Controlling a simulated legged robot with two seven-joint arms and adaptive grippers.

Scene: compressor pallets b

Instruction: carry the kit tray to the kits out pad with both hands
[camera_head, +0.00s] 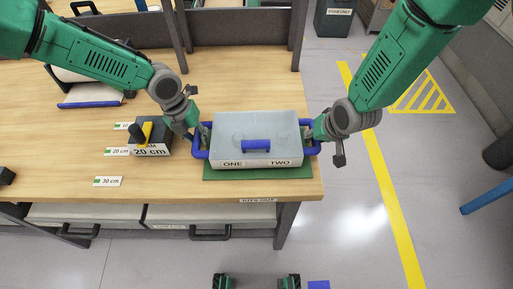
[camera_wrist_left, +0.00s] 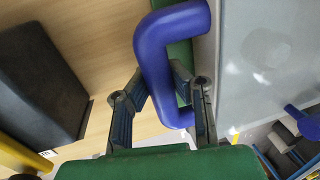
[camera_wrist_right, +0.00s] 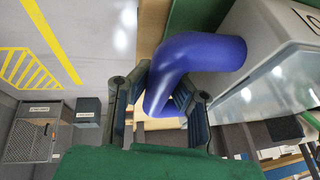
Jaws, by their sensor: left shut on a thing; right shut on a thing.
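The kit tray (camera_head: 257,132) is a grey lidded box with a blue lid handle, front labels ONE and TWO, and a blue handle at each end. It is over the green kits out pad (camera_head: 258,173) at the bench's right end; I cannot tell whether it touches the pad. My left gripper (camera_head: 202,135) is shut on the tray's left blue handle (camera_wrist_left: 150,60), which also shows close up in the left wrist view. My right gripper (camera_head: 316,133) is shut on the right blue handle (camera_wrist_right: 195,58). The tray looks level.
A dark block (camera_head: 150,135) labelled 20 cm, with a yellow part, stands left of the tray. Distance labels (camera_head: 107,181) lie on the wooden bench (camera_head: 60,150). Grey posts (camera_head: 180,25) rise behind. Open floor with yellow lines (camera_head: 385,200) lies to the right.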

